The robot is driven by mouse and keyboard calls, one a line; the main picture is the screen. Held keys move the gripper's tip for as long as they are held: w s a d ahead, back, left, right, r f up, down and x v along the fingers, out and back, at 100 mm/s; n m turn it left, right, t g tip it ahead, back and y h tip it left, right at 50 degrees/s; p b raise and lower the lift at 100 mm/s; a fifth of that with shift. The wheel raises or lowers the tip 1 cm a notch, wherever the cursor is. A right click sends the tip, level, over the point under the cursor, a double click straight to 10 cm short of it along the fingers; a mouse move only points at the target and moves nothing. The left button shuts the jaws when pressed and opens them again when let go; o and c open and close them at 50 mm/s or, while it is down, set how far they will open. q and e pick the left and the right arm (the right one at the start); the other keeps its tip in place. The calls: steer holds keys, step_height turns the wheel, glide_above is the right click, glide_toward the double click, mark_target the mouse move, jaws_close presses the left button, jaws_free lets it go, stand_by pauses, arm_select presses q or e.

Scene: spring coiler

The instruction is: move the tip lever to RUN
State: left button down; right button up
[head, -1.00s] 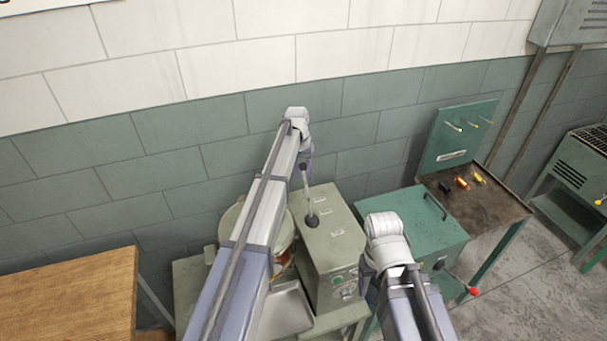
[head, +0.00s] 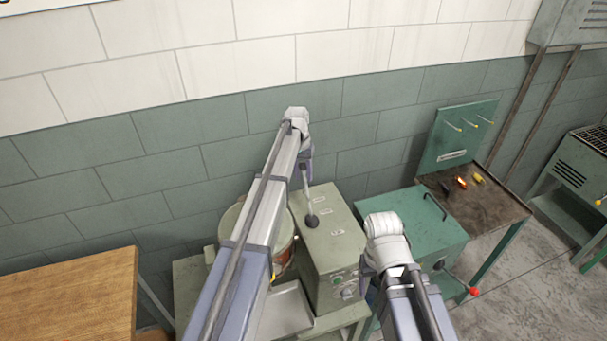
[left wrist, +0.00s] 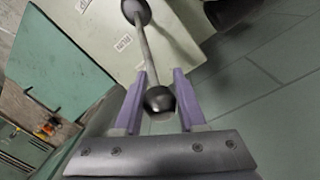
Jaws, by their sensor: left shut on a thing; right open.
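The tip lever (head: 307,199) is a thin grey rod rising from a dark round boot on top of the grey-green machine box (head: 342,255). Its dark ball knob (left wrist: 160,99) sits between the two purple fingers of my left gripper (left wrist: 164,92) in the left wrist view. The left gripper is shut on the knob. The lever stands nearly upright in the head view.
A green box with a handle (head: 415,235) stands right of the machine, with a red-knobbed lever (head: 473,291) at its front. A dark bench (head: 490,205) holds small coloured items. A wooden table (head: 70,295) is at left. The wall is close behind.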

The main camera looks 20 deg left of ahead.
arm_select(q)
steer(key=s+d, duration=0.1)
steer(key=s+d+r+t+y+p, duration=0.1)
steer(key=s, duration=0.1)
steer(key=s+d+r+t+p, duration=0.1)
steer(key=shift+s+r, duration=0.15)
steer(key=shift+s, duration=0.15)
steer(key=shift+s+d, duration=0.2)
steer(key=shift+w, duration=0.1)
steer(key=shift+c, duration=2.4)
jaws_free()
steer(key=shift+r, duration=0.1)
